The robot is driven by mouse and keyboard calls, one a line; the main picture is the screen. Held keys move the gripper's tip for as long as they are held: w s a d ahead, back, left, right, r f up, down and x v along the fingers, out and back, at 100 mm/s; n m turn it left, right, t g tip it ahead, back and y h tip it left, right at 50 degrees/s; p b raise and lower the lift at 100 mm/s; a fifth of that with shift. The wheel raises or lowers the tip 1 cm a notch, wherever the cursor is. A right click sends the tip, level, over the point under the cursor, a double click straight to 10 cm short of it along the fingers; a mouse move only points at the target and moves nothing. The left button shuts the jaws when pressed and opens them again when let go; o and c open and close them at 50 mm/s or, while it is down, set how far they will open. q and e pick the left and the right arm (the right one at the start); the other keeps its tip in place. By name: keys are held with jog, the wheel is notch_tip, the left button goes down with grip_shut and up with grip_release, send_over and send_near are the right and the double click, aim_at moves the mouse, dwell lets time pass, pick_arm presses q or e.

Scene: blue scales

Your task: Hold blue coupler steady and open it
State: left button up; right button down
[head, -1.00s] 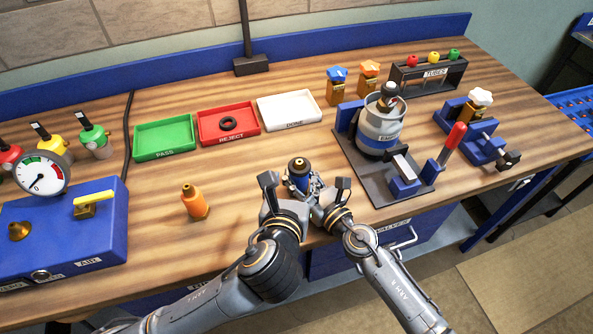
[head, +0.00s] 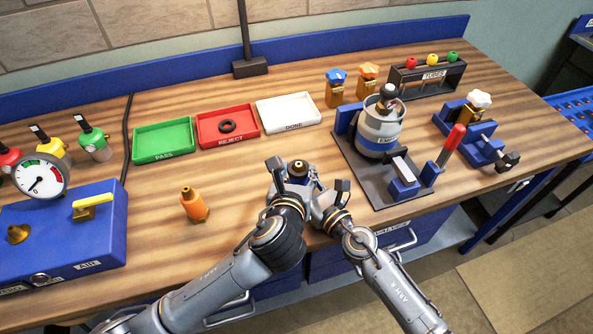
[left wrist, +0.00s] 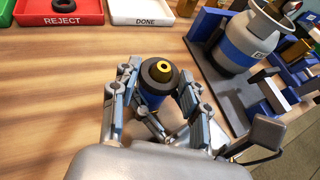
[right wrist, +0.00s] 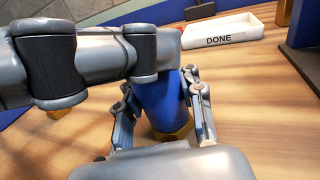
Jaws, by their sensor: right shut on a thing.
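The blue coupler (head: 298,171), with a dark collar and brass tip, stands upright near the table's front edge. My right gripper (right wrist: 163,98) is shut on its blue body (right wrist: 160,103), low down, with a brass base showing below. My left gripper (left wrist: 158,78) is over the upper part, one finger on each side of the dark collar (left wrist: 157,72). Its fingers look spread, with small gaps beside the collar. In the right wrist view my left arm crosses above and hides the coupler's top. In the head view the fingers hide its lower part.
An orange coupler (head: 194,204) stands to the left. Behind are a green tray (head: 164,155), a red tray (head: 228,142) with a black ring, and a white tray (head: 290,124). A gas cylinder (head: 380,130) on a dark stand is close on the right. Bare wood lies between coupler and trays.

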aim_at(296, 175)
pick_arm(q)
jog(key=shift+r, duration=0.25)
pick_arm(e)
jog(key=shift+f, duration=0.1)
dwell(0.6)
pick_arm(q)
jog(key=shift+r, duration=0.9)
jog(key=shift+r, duration=2)
pick_arm(e)
jog(key=c, duration=0.8)
grip_release()
jog(key=shift+o, duration=0.2)
jog(key=shift+d, duration=0.1)
jog(key=v, duration=1.2)
